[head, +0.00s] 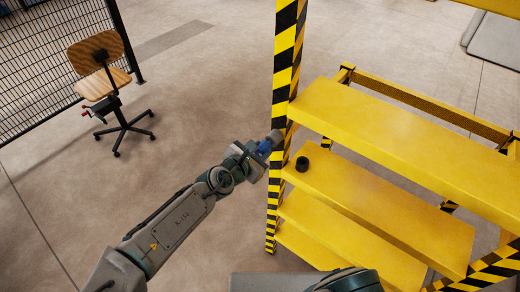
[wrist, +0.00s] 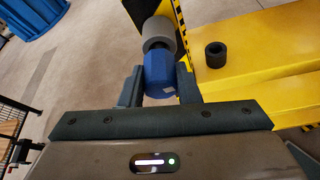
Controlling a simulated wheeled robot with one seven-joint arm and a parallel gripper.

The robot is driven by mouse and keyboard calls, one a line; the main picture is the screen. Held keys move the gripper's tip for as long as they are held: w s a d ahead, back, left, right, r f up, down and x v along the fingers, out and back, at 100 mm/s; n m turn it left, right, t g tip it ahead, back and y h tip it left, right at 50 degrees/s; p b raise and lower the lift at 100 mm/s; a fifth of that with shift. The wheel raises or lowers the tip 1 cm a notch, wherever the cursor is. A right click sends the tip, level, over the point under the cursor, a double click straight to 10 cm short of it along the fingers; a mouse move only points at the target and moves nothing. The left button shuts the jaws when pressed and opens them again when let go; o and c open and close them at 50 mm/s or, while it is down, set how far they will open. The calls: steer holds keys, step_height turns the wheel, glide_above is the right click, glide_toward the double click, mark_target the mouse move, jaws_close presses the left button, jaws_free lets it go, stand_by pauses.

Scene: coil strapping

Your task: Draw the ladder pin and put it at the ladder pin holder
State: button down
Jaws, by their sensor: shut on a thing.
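The ladder pin (wrist: 160,72) has a blue handle and a grey cylindrical part beyond it. My gripper (wrist: 159,88) is shut on the blue handle, with one finger on each side. In the head view the pin (head: 264,147) is at the black-and-yellow striped post, and its grey end overlaps the post. I cannot tell whether the pin is seated in the post or apart from it. A black ring-shaped cup, likely the ladder pin holder (head: 302,163), stands upright on a yellow step. It also shows in the wrist view (wrist: 216,54), right of the pin, and looks empty.
The yellow steps (head: 390,130) fill the right side, with the striped post (head: 286,60) at their left edge. A wooden swivel chair (head: 98,70) stands by a black mesh fence (head: 40,60). The floor between chair and ladder is clear.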

steer(key=c, duration=1.9)
jaws_free()
jaws_close()
steer(key=shift+s+a+r+p, duration=0.1)
steer(key=shift+s+a+p, duration=0.65)
steer(key=shift+s, duration=0.15)
steer(key=shift+s+a, duration=0.85)
steer(key=shift+s, duration=0.25)
